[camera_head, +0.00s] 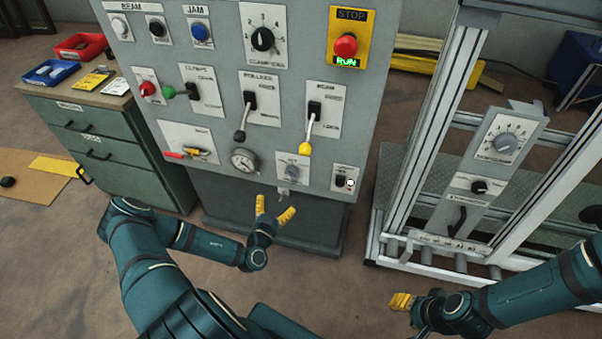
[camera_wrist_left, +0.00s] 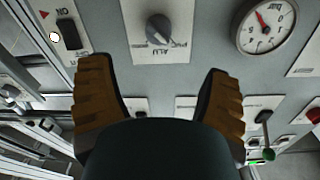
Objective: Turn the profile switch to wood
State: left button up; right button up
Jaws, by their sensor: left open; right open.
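The profile switch (camera_head: 291,172) is a small grey knob on a white plate, low on the grey control panel. It also shows in the left wrist view (camera_wrist_left: 158,28), upside down, with a marking like ALU beside it; I cannot make out a wood label. My left gripper (camera_head: 274,209) is open and empty, just in front of and below the switch in the head view. Its two yellow fingers (camera_wrist_left: 157,85) are spread wide in the wrist view, with the knob beyond and between them, not touched. My right gripper (camera_head: 403,302) is low at the right, away from the panel.
A round gauge (camera_head: 245,160) and an on/off rocker switch (camera_head: 345,181) flank the profile switch. Levers with yellow (camera_head: 305,148) and dark ends hang above it. A metal frame rack (camera_head: 425,125) stands right of the panel, and a green drawer cabinet (camera_head: 110,150) stands left.

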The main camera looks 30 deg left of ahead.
aim_at(289, 177)
pick_arm(q)
jog(key=b+x, duration=0.2)
jog(key=x, duration=1.1)
jog(key=shift+w+d, duration=0.15)
jog(key=shift+w, duration=0.05)
jog(key=c, duration=1.2)
